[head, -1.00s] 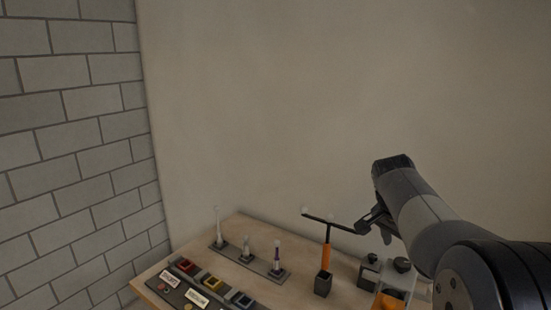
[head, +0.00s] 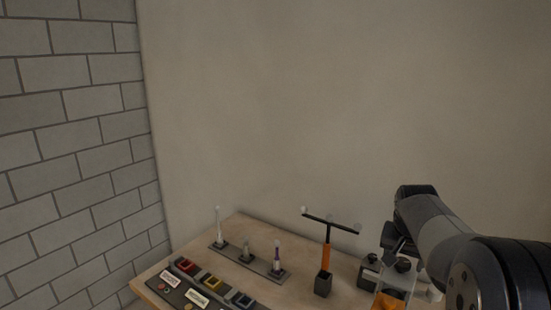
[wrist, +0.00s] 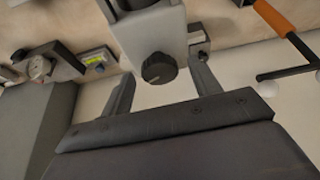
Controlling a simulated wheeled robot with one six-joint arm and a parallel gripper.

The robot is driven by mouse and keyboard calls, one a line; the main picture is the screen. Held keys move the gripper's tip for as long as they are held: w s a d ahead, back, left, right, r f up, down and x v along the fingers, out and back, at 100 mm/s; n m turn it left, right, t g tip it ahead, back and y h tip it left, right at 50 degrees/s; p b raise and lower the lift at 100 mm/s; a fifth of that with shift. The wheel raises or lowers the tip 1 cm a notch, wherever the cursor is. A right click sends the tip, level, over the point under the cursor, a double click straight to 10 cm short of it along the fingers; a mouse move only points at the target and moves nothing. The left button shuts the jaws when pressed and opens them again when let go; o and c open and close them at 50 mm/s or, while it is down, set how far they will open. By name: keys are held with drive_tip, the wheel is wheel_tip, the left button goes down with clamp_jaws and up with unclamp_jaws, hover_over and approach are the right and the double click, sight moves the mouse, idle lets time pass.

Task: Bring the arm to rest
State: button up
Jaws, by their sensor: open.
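My gripper (head: 391,243) is at the right of the head view, above the right part of the wooden table (head: 255,284). In the wrist view my gripper (wrist: 165,92) shows two dark fingers spread apart with nothing held between them. A grey block with a dark round knob (wrist: 159,68) shows in the gap between the fingers; I cannot tell how far beyond them it is.
An orange-handled T-shaped tool (head: 327,256) stands in a dark holder, left of my gripper. A rack with several upright pieces (head: 246,257) and coloured trays (head: 211,283) lie farther left. A grey brick wall (head: 70,150) is at the left.

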drive_tip(key=shift+d+n+y+b, duration=0.2)
drive_tip(key=shift+n+y+b, duration=0.35)
drive_tip(key=shift+n, duration=1.35)
drive_tip(key=shift+d+n+t+y+b, duration=0.1)
drive_tip(key=shift+n+t+y+b, duration=0.2)
drive_tip(key=shift+n+y, duration=1)
drive_tip(key=a+v, duration=0.1)
drive_tip(key=v, duration=0.9)
drive_tip(key=shift+n+h, duration=0.4)
drive_tip(key=shift+h, duration=0.05)
drive_tip(key=shift+d+r, duration=0.1)
drive_tip(key=shift+r, duration=0.05)
